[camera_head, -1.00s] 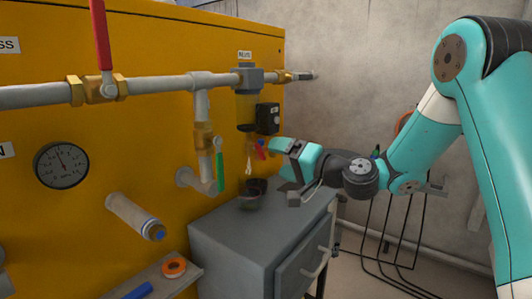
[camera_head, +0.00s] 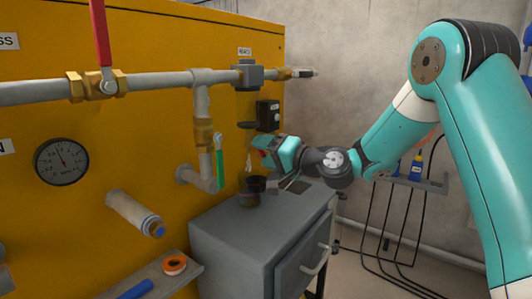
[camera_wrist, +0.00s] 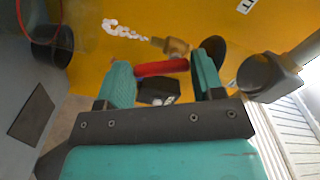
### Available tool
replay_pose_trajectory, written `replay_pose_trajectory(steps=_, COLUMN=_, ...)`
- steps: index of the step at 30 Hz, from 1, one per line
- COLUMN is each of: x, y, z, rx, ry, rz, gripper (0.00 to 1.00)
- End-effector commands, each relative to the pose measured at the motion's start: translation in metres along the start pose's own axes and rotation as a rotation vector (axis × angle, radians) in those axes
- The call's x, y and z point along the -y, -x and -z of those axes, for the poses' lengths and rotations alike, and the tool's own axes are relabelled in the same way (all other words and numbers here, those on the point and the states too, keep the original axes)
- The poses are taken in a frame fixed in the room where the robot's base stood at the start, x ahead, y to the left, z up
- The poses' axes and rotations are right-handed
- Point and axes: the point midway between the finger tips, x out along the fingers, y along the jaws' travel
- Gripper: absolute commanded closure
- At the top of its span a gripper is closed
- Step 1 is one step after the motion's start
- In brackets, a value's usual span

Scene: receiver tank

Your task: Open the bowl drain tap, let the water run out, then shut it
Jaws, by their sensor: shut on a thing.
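The filter bowl (camera_head: 246,106) hangs under a grey head on the pipe; its small brass drain tap (camera_wrist: 174,47) shows in the wrist view. The tap's red handle (camera_wrist: 162,68) lies between my gripper's (camera_wrist: 163,78) two teal fingers. My gripper also shows in the head view (camera_head: 261,152), below the bowl, shut on this handle. Whitish drops (camera_wrist: 124,29) come off the tap's end, and a thin pale trickle (camera_head: 249,166) shows in the head view. A dark cup (camera_head: 249,198) stands beneath on the cabinet. The water level in the bowl is too small to tell.
A grey cabinet (camera_head: 245,245) stands below. A green-handled valve (camera_head: 219,162) is left of the bowl, and a black box (camera_head: 268,115) sits beside it. A red-handled valve (camera_head: 99,35) is on the main pipe. A shelf (camera_head: 160,282) holds tape.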

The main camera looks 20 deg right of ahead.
Motion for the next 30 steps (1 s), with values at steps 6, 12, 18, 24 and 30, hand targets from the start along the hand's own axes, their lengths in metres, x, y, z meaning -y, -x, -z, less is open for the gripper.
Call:
replay_pose_trajectory(steps=6, x=-0.0014, y=0.0004, z=-0.0001, rx=0.000, ry=0.029, rz=0.000, gripper=0.62)
replay_pose_trajectory(steps=12, x=-0.0036, y=0.0006, z=0.0004, rx=-0.001, ry=0.127, rz=0.000, gripper=0.62)
replay_pose_trajectory(steps=18, x=-0.0050, y=0.0006, z=0.0024, rx=-0.002, ry=0.292, rz=0.001, gripper=0.62)
replay_pose_trajectory(steps=24, x=-0.0051, y=0.0007, z=0.0049, rx=-0.001, ry=0.481, rz=0.001, gripper=0.62)
replay_pose_trajectory(steps=30, x=-0.0040, y=0.0007, z=0.0079, rx=-0.002, ry=0.669, rz=0.001, gripper=0.62)
